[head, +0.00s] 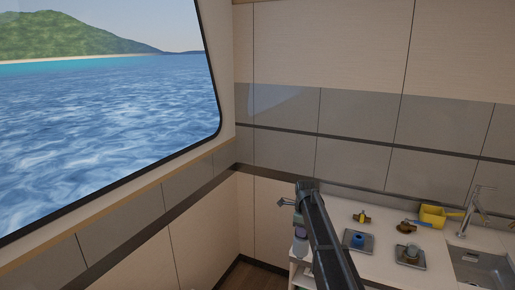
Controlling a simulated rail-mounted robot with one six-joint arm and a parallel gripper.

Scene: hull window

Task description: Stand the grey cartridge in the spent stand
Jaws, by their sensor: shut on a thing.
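My gripper (289,203) is at the end of my dark arm, left of the worktop and at about the height of its back edge. It is small in the picture and partly hidden by my arm. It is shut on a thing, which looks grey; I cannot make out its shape. A grey square plate (352,248) on the worktop bears a blue cylinder (358,240). A second grey plate (402,262) to its right bears a grey-brown round piece (411,252). I cannot tell which piece is the spent stand.
A sink (480,268) with a tall tap (477,205) is at the right. A large window is at the left.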

